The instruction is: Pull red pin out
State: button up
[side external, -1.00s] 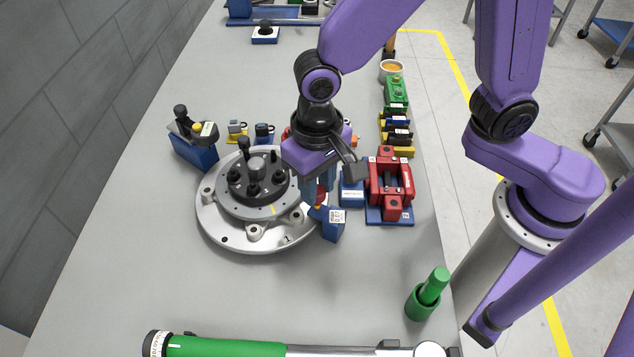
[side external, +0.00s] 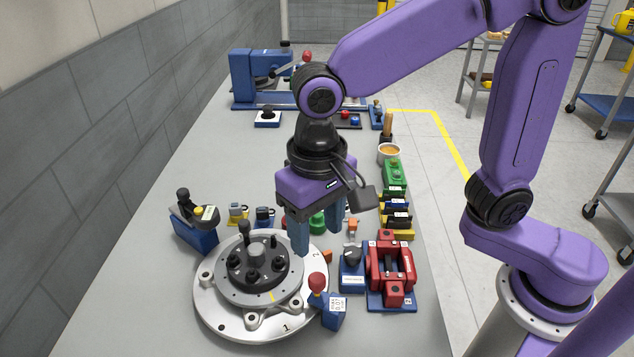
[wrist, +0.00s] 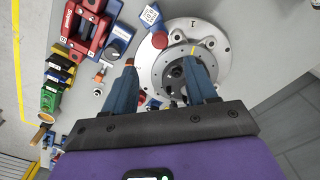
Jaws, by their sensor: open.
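The red pin (side external: 318,283) has a round red head and stands in a small blue block (side external: 333,312) with a white label, at the right rim of the round grey metal fixture (side external: 225,325). In the wrist view the red head (wrist: 160,40) shows just beyond and between my fingertips. My gripper (side external: 319,240) is open and empty, with its blue fingers pointing down. It is above and behind the red pin in the side view, apart from it. The wrist view shows both fingers (wrist: 160,64) spread wide. How deep the pin sits is hidden.
A red clamp on a blue base (side external: 390,270) and a blue box with a black knob (side external: 351,265) stand close to the right. Black bolts and a post (side external: 257,252) rise from the fixture's middle. A blue stand (side external: 196,228) is at left. The front left table is bare.

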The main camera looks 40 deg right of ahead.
notch_tip(320, 180, up, 8)
jog(key=shift+f, duration=0.2)
jog(key=shift+d, duration=0.1)
jog(key=s+d+f+n, duration=0.5)
jog(key=s+d+n, duration=0.1)
jog(key=d, duration=0.4)
jog(key=s+d+f+n, duration=0.6)
jog(key=d, duration=0.4)
jog(key=shift+n, duration=0.3)
